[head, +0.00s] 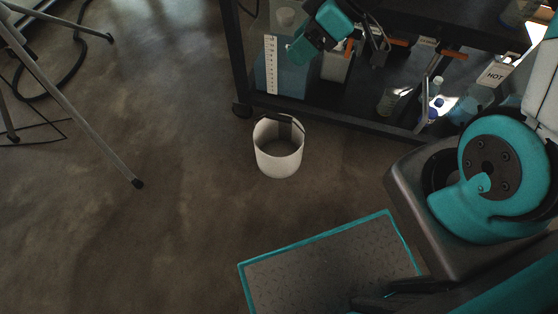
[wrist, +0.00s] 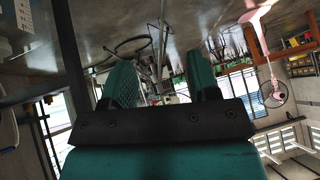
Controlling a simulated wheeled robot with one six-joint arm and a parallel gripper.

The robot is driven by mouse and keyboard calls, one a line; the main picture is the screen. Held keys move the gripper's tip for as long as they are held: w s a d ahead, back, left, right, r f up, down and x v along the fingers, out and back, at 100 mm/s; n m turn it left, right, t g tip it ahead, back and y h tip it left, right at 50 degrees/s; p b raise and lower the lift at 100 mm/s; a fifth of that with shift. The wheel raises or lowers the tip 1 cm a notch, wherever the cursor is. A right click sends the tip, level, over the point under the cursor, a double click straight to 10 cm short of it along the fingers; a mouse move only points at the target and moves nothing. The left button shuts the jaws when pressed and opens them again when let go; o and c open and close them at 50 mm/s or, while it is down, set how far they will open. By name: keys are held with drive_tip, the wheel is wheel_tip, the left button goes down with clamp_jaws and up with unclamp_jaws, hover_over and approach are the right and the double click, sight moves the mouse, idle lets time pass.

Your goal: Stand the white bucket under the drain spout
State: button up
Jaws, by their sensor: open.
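The white bucket (head: 279,162) stands upright on the floor in the head view, just in front of the dark cart. Its mouth faces up, and a dark strip shows at its far rim. My gripper (head: 298,49) is in front of the cart in the picture, above and slightly right of the bucket, well apart from it. In the wrist view my gripper (wrist: 162,82) shows two teal fingers spread apart with nothing between them. The bucket is not seen in the wrist view. I cannot make out the drain spout in either view.
The dark cart (head: 236,62) carries a bluish tank with a white ruler (head: 271,65), bottles and a HOT tag (head: 495,73). A tripod leg (head: 85,121) and a cable (head: 75,62) are at left. Floor left of the bucket is clear.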

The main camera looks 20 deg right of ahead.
drive_tip(key=w+d+f+t+b, duration=0.1)
drive_tip(key=d+f+b, duration=0.15)
drive_tip(key=f, duration=0.45)
drive_tip(key=w+d+f+t+b, duration=0.1)
drive_tip(key=w+f+b, duration=0.1)
drive_tip(key=f+b, duration=0.3)
drive_tip(key=w+d+f+b, duration=0.1)
drive_tip(key=d+f+b, duration=0.1)
drive_tip(key=f, duration=0.6)
drive_tip(key=t+h+b, duration=0.1)
drive_tip(key=t+b, duration=0.1)
drive_tip(key=b, duration=0.3)
approach(285, 117)
drive_tip(key=shift+n, duration=0.5)
drive_tip(key=b+x, duration=0.2)
drive_tip(key=x, duration=0.1)
drive_tip(key=b+x, duration=0.3)
drive_tip(key=shift+f+b, duration=0.3)
drive_tip(key=shift+f, duration=0.15)
drive_tip(key=b+x, duration=0.3)
drive_tip(key=x, duration=0.2)
drive_tip(key=shift+w+a+b, duration=0.2)
drive_tip(key=shift+a+b, duration=0.15)
drive_tip(key=shift+r, duration=0.1)
clamp_jaws()
